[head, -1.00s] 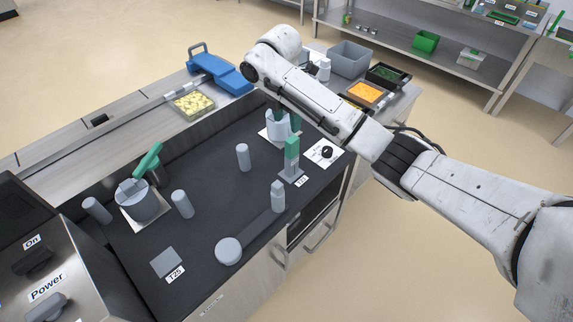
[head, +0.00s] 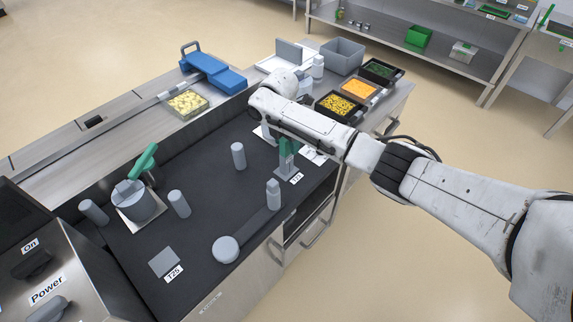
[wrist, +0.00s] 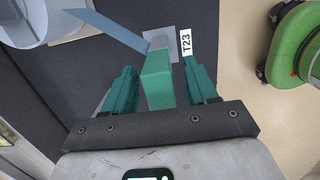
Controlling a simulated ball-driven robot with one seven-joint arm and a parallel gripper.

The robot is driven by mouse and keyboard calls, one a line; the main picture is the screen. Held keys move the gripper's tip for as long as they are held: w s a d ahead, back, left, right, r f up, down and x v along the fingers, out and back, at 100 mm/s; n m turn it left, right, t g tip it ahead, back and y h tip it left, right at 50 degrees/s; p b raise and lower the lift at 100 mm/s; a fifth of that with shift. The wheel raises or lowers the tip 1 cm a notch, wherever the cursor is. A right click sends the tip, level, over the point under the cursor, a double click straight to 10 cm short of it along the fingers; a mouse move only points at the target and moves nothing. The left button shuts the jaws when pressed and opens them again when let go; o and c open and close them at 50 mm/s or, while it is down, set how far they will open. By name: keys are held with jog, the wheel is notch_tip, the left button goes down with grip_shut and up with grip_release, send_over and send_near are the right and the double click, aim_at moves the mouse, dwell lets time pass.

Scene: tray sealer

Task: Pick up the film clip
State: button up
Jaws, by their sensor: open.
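The film clip, as I take it, is a green upright block (wrist: 158,82) above a small grey plate (wrist: 160,42) labelled T23. In the head view the green block (head: 287,148) stands at the right part of the black worktop. My gripper (wrist: 161,70) is open in the wrist view, with one green finger on each side of the block. Gaps show on both sides, so the fingers do not clearly touch it. In the head view my arm hides most of the gripper.
Grey cylinders (head: 238,156) and a small bottle (head: 273,194) stand on the worktop near the clip. A round pot with a green handle (head: 146,160) is at left. Food trays (head: 340,106) lie beyond my arm. The front middle of the worktop (head: 205,225) is mostly bare.

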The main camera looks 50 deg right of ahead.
jog(key=shift+f, duration=0.1)
jog(key=c, duration=0.9)
